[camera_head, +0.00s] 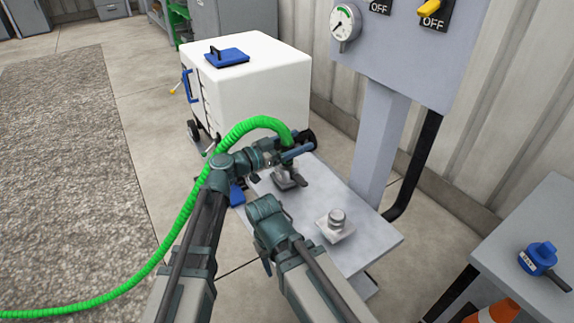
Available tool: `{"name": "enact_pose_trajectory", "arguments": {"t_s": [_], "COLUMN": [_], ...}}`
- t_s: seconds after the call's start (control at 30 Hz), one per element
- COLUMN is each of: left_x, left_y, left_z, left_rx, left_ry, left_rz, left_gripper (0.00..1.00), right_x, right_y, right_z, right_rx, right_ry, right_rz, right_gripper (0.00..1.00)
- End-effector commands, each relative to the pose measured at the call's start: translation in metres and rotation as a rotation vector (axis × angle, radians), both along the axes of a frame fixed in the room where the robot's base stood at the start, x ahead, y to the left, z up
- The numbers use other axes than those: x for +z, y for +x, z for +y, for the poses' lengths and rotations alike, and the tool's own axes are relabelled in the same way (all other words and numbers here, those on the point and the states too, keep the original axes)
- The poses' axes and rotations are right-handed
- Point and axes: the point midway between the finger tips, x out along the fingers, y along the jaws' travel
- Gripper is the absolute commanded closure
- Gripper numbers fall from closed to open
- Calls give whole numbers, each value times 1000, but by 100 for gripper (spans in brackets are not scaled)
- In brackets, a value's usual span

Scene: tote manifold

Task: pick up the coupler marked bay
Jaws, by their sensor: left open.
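A blue coupler (538,258) with a black handle and a white label lies on the grey table at the right; its lettering is too small to read. A green hose (257,122) arches over my left arm, and its end is partly hidden by my left gripper (300,153). That gripper is open, at the hose end above the rear metal fitting (288,179) on the grey shelf. Whether the hose end touches the fitting is unclear. I cannot tell a bay mark on anything. My right arm reaches in at the shelf's near left edge; its fingers do not show.
The grey shelf (378,238) also bears a bare metal fitting (335,222). A grey post (378,140) with a gauge panel (400,50) rises behind it. A white cart (262,80) with a blue item on top stands behind. An orange cone (497,312) is under the right table.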

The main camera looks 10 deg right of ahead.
Motion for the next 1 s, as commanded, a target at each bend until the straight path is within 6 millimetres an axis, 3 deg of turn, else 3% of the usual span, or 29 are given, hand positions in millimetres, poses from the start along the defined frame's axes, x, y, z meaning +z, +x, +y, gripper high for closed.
{"name": "enact_pose_trajectory", "arguments": {"t_s": [0.07, 0.43, 1.0], "left_x": [0, 0, 0], "left_y": [0, 0, 0], "left_z": [0, 0, 1], "left_rx": [0, 0, 0], "left_ry": [0, 0, 0], "left_rz": [0, 0, 0], "left_gripper": [33, 100, 100], "right_x": [0, 0, 0], "right_y": [0, 0, 0], "right_z": [0, 0, 0], "right_rx": [0, 0, 0], "right_ry": [0, 0, 0], "right_rz": [0, 0, 0], "right_gripper": [45, 45, 45]}}
